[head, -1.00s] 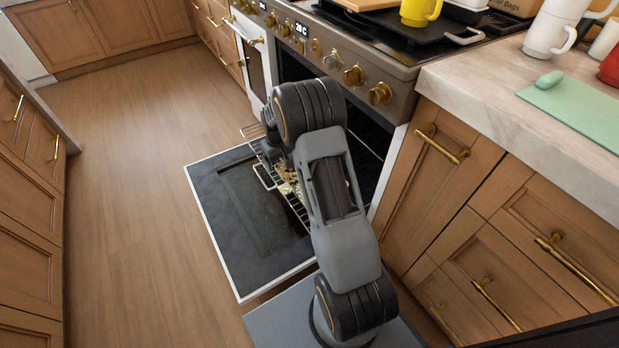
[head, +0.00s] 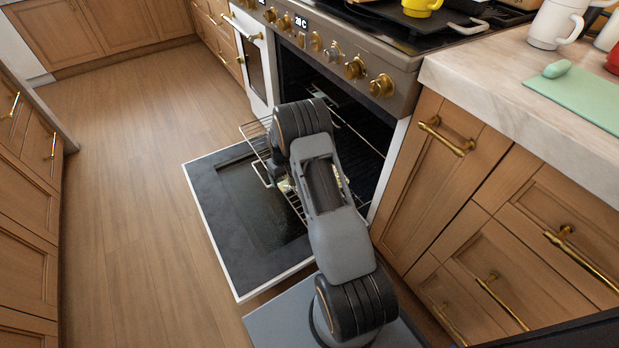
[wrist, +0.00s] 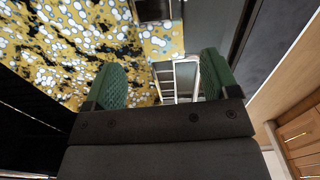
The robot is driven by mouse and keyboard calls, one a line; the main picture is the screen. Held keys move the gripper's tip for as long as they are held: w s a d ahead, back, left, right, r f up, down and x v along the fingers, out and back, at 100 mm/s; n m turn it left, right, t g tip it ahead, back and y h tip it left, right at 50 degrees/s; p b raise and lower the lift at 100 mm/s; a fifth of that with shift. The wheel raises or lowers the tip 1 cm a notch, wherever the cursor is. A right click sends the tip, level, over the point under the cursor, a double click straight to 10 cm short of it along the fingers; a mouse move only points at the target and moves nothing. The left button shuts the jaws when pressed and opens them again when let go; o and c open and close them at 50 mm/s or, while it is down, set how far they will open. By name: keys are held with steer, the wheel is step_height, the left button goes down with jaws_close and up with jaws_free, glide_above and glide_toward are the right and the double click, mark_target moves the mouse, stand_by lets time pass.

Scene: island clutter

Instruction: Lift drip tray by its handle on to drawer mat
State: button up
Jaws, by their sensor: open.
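The drip tray (wrist: 60,50) has a yellow surface with white and black speckles and fills the upper left of the wrist view. In the head view only a sliver of it shows on the pulled-out oven rack, mostly hidden by my arm. Its pale metal loop handle (head: 259,174) points out over the open oven door. In the wrist view the handle (wrist: 195,82) lies in the gap between my fingers. My gripper (wrist: 164,82) is open with green pads, and nothing is clamped. I cannot identify the drawer mat with certainty.
The open oven door (head: 213,234) lies below the wire rack (head: 254,129). A green board (head: 585,99) lies on the marble counter. Floor at left is clear.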

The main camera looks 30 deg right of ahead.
mark_target(285, 185)
steer(key=f+b, duration=0.1)
steer(key=f, duration=0.1)
steer(key=f+b, duration=0.1)
steer(key=f, duration=0.2)
steer(key=shift+s+a, duration=0.1)
steer(key=shift+s, duration=0.1)
steer(key=shift+c, duration=0.3)
steer(key=shift+r, duration=0.1)
steer(key=c, duration=1.3)
